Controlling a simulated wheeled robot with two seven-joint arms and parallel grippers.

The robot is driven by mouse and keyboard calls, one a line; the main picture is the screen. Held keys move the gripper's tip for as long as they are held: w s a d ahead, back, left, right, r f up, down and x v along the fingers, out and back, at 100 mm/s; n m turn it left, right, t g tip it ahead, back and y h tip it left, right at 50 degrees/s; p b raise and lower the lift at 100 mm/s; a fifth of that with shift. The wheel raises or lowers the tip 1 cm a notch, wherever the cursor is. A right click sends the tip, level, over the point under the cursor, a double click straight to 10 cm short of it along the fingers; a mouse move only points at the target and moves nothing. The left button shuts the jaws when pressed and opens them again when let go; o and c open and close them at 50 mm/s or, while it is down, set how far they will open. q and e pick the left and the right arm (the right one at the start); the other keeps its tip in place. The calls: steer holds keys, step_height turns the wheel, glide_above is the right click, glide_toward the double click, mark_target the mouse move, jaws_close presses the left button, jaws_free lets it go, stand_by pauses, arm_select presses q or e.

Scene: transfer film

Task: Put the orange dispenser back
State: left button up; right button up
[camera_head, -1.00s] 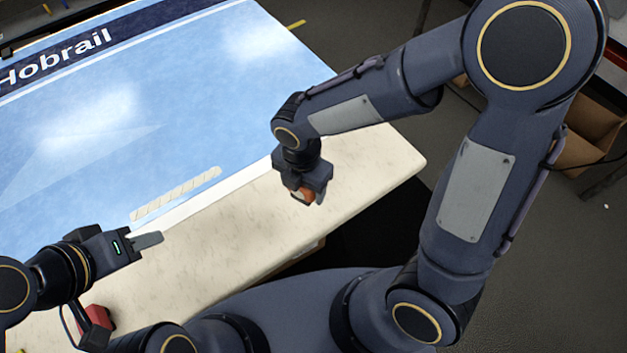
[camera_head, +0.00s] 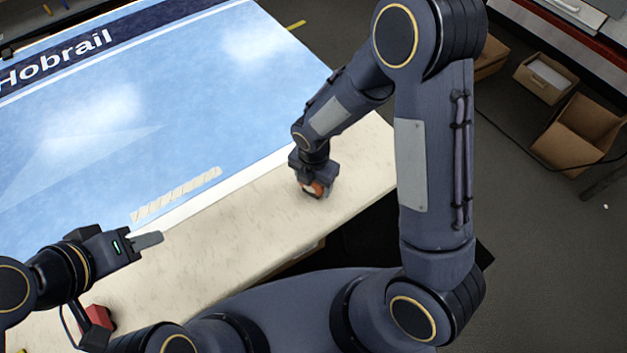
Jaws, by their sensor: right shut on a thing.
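The orange dispenser (camera_head: 317,187) is in my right gripper (camera_head: 318,190), over the bare cream right part of the table. My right gripper is shut on it and hides most of it. The dispenser is low, at or just above the table top; I cannot tell whether it touches. My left gripper (camera_head: 150,240) is over the near left part of the table, holding nothing that I can see. Its fingers look close together, but I cannot tell whether they are shut.
A blue printed film sheet (camera_head: 130,130) covers much of the table (camera_head: 240,225). A pale strip (camera_head: 177,194) lies along its near edge. A red object (camera_head: 98,318) sits at the near left. Cardboard boxes (camera_head: 580,130) stand beyond the table at right. The cream strip is mostly clear.

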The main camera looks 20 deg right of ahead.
steer(key=shift+f, duration=0.15)
steer(key=o, duration=1)
steer(key=shift+c, duration=0.2)
